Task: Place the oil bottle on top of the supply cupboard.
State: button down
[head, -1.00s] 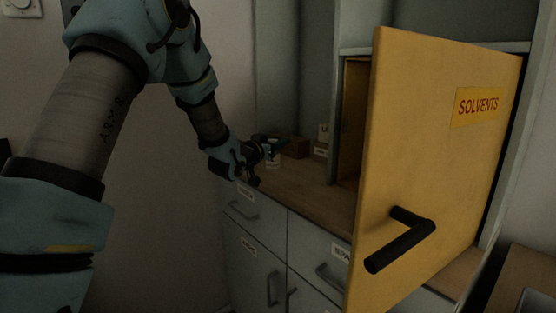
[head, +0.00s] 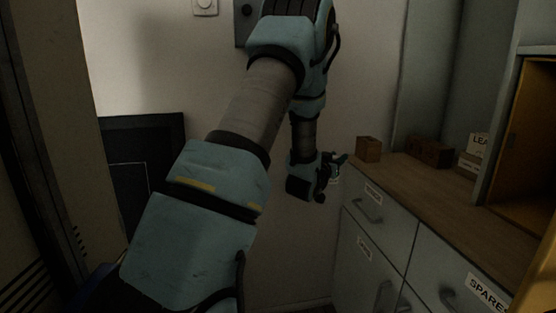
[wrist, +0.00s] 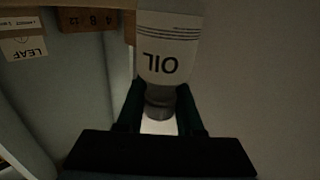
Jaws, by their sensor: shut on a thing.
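The oil bottle (wrist: 168,48) has a pale label reading OIL, which appears upside down in the wrist view. My gripper (wrist: 160,108) is shut on it around the narrow, darker neck. In the head view my gripper (head: 338,164) is at the left end of the wooden counter, close to its edge, and the bottle is mostly hidden there. The grey cupboard unit (head: 384,243) has drawers and doors below a wooden top (head: 440,193). I cannot tell from any label whether this is the supply cupboard.
On the wooden top stand a small brown box (head: 368,149), a longer brown block (head: 430,152) and a box labelled LEAF (head: 470,163). A yellow-lined compartment (head: 530,150) stands open at the right. A dark panel (head: 145,170) and a tall cabinet edge (head: 40,120) are at the left.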

jog(key=s+a+f+n+t+y+p, duration=0.1)
jog(key=a+f+n+y, duration=0.15)
jog(key=a, duration=0.75)
jog(key=s+a+f+n+t+y, duration=0.1)
jog(key=a+f+n+y, duration=0.2)
jog(key=a, duration=0.6)
jog(key=s+a+f+n+t+y+p, duration=0.15)
jog(key=a+y, duration=0.35)
jog(key=a, duration=0.5)
jog(key=s+d+f, duration=0.2)
jog(key=s+f, duration=0.1)
jog(key=f, duration=0.4)
jog(key=s+d+f, duration=0.1)
jog(key=s+f, duration=0.3)
jog(key=f, duration=0.4)
jog(key=s+a+f, duration=0.2)
jog(key=s+f, duration=0.1)
jog(key=s, duration=0.5)
jog(key=shift+s+a+b, duration=0.35)
jog(key=shift+a+b, duration=0.05)
jog(key=shift+b, duration=0.05)
jog(key=shift+g+h, duration=0.25)
